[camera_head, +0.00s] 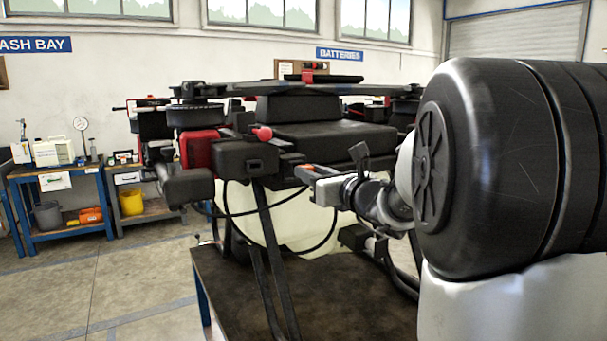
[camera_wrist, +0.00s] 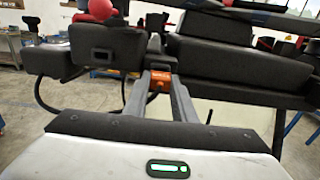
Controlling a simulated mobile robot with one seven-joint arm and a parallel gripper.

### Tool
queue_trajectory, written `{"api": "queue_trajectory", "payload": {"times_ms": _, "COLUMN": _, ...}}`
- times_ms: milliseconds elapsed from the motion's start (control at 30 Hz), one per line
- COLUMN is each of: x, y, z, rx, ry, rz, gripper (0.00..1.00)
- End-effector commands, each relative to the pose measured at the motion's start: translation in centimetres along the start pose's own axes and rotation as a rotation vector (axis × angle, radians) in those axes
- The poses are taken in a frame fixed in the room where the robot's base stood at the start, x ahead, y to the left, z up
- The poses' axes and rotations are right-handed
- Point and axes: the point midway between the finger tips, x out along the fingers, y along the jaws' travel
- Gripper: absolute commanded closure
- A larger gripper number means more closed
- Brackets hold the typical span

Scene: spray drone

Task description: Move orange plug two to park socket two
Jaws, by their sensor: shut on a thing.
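My gripper (camera_head: 304,172) reaches in from the right to the side of the spray drone (camera_head: 330,138), just below its black central body. It is shut on an orange plug (camera_head: 308,167), of which only a little shows. In the wrist view, the two grey fingers of my gripper (camera_wrist: 160,82) flank the orange plug (camera_wrist: 160,75). I cannot tell whether the plug is seated or free, as the dark drone frame lies right behind it. I cannot pick out park socket two for certain in either view.
A black box (camera_head: 246,158) with a red knob (camera_head: 263,133) above it sits left of my gripper. A dark hose (camera_head: 326,236) loops below, before the pale tank (camera_head: 290,222). The drone stands on a dark-topped table (camera_head: 235,282). A blue workbench (camera_head: 62,172) stands far left.

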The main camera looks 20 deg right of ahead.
Motion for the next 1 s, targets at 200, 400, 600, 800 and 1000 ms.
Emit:
{"api": "queue_trajectory", "payload": {"times_ms": 200, "x": 0.01, "y": 0.0, "z": -0.04, "rx": 0.0, "ry": 0.0, "rz": 0.0, "gripper": 1.0}}
{"api": "queue_trajectory", "payload": {"times_ms": 400, "x": 0.0, "y": 0.0, "z": -0.06, "rx": 0.0, "ry": -0.001, "rz": 0.0, "gripper": 1.0}}
{"api": "queue_trajectory", "payload": {"times_ms": 600, "x": 0.0, "y": 0.0, "z": 0.01, "rx": 0.0, "ry": 0.0, "rz": 0.0, "gripper": 1.0}}
{"api": "queue_trajectory", "payload": {"times_ms": 800, "x": 0.15, "y": 0.01, "z": -0.01, "rx": 0.0, "ry": 0.0, "rz": 0.0, "gripper": 1.0}}
{"api": "queue_trajectory", "payload": {"times_ms": 1000, "x": 0.63, "y": 0.0, "z": -0.03, "rx": 0.0, "ry": 0.0, "rz": 0.0, "gripper": 1.0}}
